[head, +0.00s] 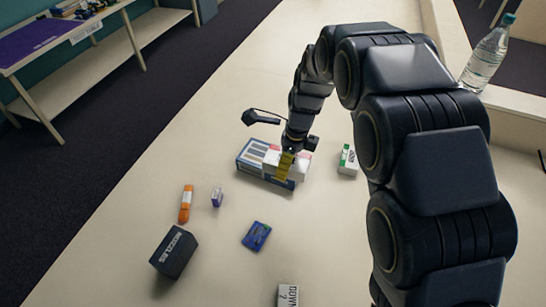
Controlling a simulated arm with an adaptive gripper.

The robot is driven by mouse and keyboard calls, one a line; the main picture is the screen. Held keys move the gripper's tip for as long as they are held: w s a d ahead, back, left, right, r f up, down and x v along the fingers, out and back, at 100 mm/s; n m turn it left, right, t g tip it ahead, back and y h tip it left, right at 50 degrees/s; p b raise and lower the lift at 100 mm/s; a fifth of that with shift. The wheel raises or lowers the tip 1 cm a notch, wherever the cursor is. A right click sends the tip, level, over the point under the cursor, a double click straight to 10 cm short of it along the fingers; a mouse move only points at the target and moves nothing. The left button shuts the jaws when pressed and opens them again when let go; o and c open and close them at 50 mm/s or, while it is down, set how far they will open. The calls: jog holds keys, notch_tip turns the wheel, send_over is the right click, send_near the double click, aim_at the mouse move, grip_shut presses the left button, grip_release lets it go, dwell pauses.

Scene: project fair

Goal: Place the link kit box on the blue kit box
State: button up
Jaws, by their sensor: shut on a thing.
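The blue kit box (249,161), blue with white panels, lies on the long pale table. A smaller white box with a red mark, which I take for the link kit box (299,166), is at my gripper (286,165), over the right part of the blue kit box. My gripper points down and is shut on the white box. Its yellow finger part covers some of both boxes. I cannot tell whether the white box touches the blue kit box's top or is held just above it.
Around lie a green-and-white box (348,160), an orange item (186,204), a small purple box (217,197), a blue item (257,236), a dark "NOZZLES" box (174,252) and a white box (288,295). A bottle (487,56) stands at upper right. The table's far end is clear.

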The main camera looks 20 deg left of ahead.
jog(key=shift+w+a, duration=0.1)
jog(key=shift+a, duration=0.35)
jog(key=w+a+f, duration=0.1)
jog(key=w, duration=0.1)
jog(key=w+a+f, duration=0.1)
jog(key=w+a, duration=0.1)
jog(key=w, duration=0.1)
jog(key=w+a+f, duration=0.1)
jog(key=w+f, duration=0.1)
jog(key=shift+w+a, duration=0.2)
jog(key=shift+a, duration=0.05)
jog(key=w+f, duration=0.1)
jog(key=w+a+f, duration=0.1)
jog(key=f, duration=0.1)
jog(key=w+a+f, duration=0.1)
jog(key=w+f, duration=0.1)
jog(key=shift+a+f, duration=0.15)
jog(key=shift+f, duration=0.1)
jog(key=shift+w+a+f, duration=0.1)
jog(key=shift+w+f, duration=0.05)
jog(key=shift+f, duration=1.55)
jog(key=o, duration=1.1)
jog(key=shift+f, duration=0.1)
jog(key=shift+o, duration=0.2)
